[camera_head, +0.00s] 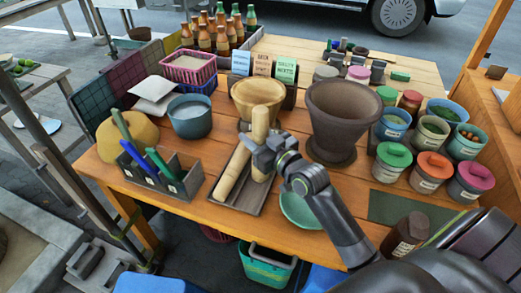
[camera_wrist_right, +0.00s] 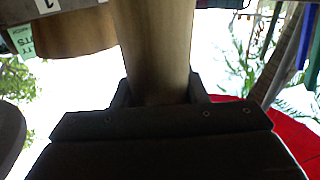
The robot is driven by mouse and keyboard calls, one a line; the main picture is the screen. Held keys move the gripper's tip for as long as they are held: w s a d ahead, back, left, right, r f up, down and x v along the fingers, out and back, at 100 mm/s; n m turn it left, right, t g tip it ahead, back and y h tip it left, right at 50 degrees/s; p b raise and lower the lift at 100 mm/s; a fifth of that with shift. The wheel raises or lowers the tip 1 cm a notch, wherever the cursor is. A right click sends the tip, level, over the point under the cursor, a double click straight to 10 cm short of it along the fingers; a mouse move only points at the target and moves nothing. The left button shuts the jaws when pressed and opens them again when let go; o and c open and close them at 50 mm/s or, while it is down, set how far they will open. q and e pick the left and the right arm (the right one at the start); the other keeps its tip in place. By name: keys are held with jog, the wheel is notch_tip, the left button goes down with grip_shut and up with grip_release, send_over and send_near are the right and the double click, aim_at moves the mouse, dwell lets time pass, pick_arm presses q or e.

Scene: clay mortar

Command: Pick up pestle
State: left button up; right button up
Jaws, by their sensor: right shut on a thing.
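A pale wooden pestle (camera_head: 260,124) stands roughly upright in my right gripper (camera_head: 264,154), which is shut on it. The pestle also shows in the right wrist view (camera_wrist_right: 155,45), rising between the fingers (camera_wrist_right: 158,95). Its lower end is over the grey tray (camera_head: 246,204); I cannot tell whether it touches. A second wooden rod (camera_head: 232,172) lies tilted in that tray, just left of the held one. A large brown clay mortar (camera_head: 338,120) stands to the right of my gripper. My left gripper is not in view.
A wooden bowl (camera_head: 256,90) stands close behind the pestle. A green bowl (camera_head: 298,212) sits below my right arm. A pen box (camera_head: 160,182) stands left of the tray, and several lidded jars (camera_head: 390,160) crowd the right side.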

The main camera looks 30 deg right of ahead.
jog(key=shift+r, duration=0.1)
notch_tip(320, 180, up, 10)
jog(key=p, duration=0.9)
jog(key=shift+p, duration=0.3)
